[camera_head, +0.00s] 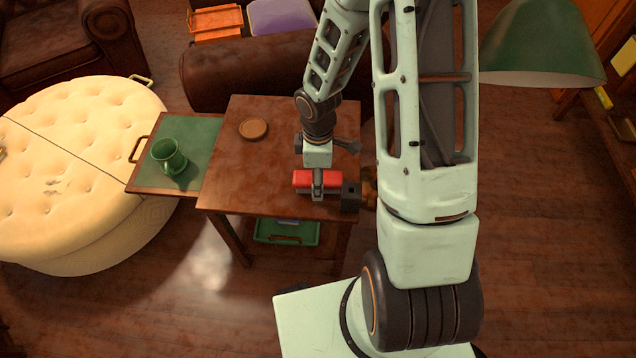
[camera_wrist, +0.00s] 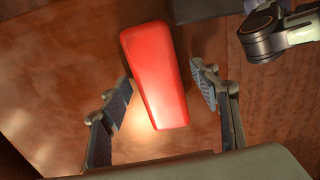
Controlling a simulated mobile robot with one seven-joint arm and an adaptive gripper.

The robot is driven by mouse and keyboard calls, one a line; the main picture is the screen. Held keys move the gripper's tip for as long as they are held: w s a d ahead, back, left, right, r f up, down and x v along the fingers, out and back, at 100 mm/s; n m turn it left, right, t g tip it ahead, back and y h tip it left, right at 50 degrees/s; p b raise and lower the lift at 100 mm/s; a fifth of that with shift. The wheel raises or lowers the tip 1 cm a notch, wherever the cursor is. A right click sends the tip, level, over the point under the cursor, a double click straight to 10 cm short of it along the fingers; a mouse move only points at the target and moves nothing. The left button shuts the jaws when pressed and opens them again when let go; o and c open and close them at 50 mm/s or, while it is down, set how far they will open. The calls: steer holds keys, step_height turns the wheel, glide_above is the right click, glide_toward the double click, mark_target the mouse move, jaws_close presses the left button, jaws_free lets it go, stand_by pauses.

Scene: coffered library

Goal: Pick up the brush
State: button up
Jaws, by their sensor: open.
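A red, block-like tapered thing, apparently the brush (camera_wrist: 155,75), lies on the brown wooden side table (camera_head: 228,165); I see no bristles. In the head view the brush (camera_head: 303,179) is partly covered by my gripper (camera_head: 318,188). In the wrist view my gripper (camera_wrist: 163,92) is open, with one finger on each side of the red body. A gap shows at the right finger; the left fingertip is close to the red side, and I cannot tell if it touches.
A dark box-like thing (camera_head: 350,196) is close to the brush's right. A round brown coaster (camera_head: 253,129) lies on the table. A green mug (camera_head: 169,157) stands on a green-topped tray (camera_head: 200,140) at the left. A cream tufted ottoman (camera_head: 80,170) is beyond it.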

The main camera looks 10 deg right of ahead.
steer(key=c, duration=1.3)
step_height(320, 180, up, 10)
steer(key=p, duration=0.3)
